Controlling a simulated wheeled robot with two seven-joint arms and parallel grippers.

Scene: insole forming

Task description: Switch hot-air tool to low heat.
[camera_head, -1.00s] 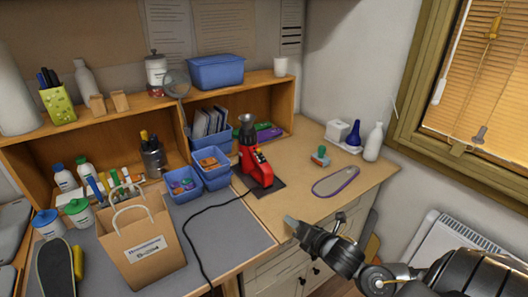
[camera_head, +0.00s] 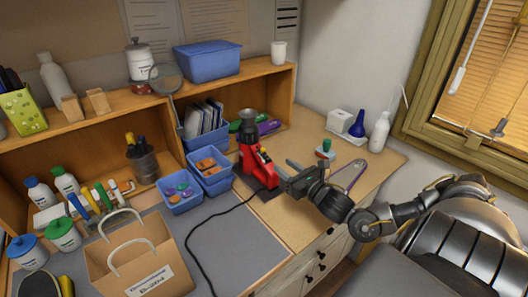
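The red hot-air tool (camera_head: 251,155) stands upright on a dark mat on the wooden bench, its dark nozzle pointing up and a black cord running from its base. My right gripper (camera_head: 285,169) is just to the right of the tool's red body, with its fingers pointing left towards it. The fingers look spread apart, with nothing seen between them. I cannot tell whether a fingertip touches the tool. The heat switch is too small to make out. My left gripper is not in view.
A purple-edged insole outline (camera_head: 352,174) lies behind my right gripper, partly hidden. Blue bins (camera_head: 181,207) stand left of the tool. A paper bag (camera_head: 128,258) stands at the front left. A white bottle (camera_head: 379,132) stands at the back right. The grey mat (camera_head: 240,245) has free room.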

